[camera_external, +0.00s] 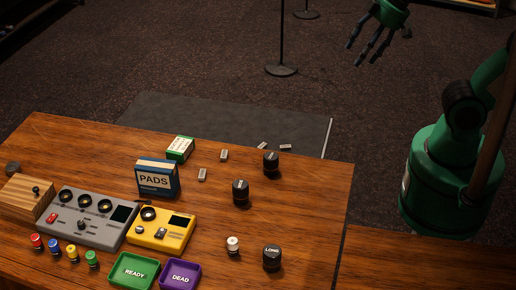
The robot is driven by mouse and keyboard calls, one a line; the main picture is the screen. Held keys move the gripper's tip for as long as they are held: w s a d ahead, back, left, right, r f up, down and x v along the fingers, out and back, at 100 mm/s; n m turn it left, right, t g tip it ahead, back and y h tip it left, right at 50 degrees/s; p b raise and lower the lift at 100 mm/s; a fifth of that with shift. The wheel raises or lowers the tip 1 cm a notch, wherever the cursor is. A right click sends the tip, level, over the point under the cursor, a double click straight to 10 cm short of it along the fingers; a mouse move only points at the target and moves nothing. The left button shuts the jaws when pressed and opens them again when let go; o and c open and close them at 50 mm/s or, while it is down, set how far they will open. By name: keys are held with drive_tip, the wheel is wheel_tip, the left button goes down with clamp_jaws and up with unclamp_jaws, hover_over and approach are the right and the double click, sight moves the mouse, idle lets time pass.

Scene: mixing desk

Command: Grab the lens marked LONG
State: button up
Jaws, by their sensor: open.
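The lens marked LONG (272,258) is a short black cylinder standing upright near the front right of the wooden desk, with white lettering on its top. Two similar black lenses stand farther back, one in the middle (241,193) and one near the back right (271,163); their markings are too small to read. My gripper (372,48) is at the top right, high and well away from the desk and the lenses. Its dark fingers are spread open and empty, pointing down.
A small white-topped knob (233,245) stands left of the LONG lens. A purple DEAD tray (180,274) and a green READY tray (134,271) lie at the front. A yellow device (160,232), grey mixer (85,217) and PADS box (157,179) fill the left.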

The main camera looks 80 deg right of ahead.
drive_tip(key=w+a+f+m+g, duration=0.1)
drive_tip(key=w+a+f, duration=0.3)
drive_tip(key=w+a, duration=0.6)
drive_tip(key=m+g+b, duration=0.1)
drive_tip(key=m+g, duration=0.2)
hover_over(273, 251)
drive_tip(key=s, duration=0.1)
wheel_tip(273, 251, down, 26)
drive_tip(key=shift+s+a+r+h, duration=0.2)
drive_tip(key=shift+a+r+h, duration=0.05)
drive_tip(key=shift+a+h, duration=0.15)
drive_tip(key=shift+d+f, duration=0.1)
drive_tip(key=shift+f, duration=0.05)
drive_tip(key=shift+w+d+f+b, duration=0.15)
drive_tip(key=shift+f+b, duration=0.1)
drive_tip(key=shift+f, duration=1.15)
drive_tip(key=shift+w+a+f+b, duration=0.1)
drive_tip(key=shift+w+f+b, duration=0.1)
drive_tip(key=shift+f, duration=1.15)
drive_tip(key=shift+w+d+f+b, duration=0.15)
drive_tip(key=shift+f+b, duration=0.1)
drive_tip(key=shift+f, duration=1.15)
drive_tip(key=shift+f, duration=0.1)
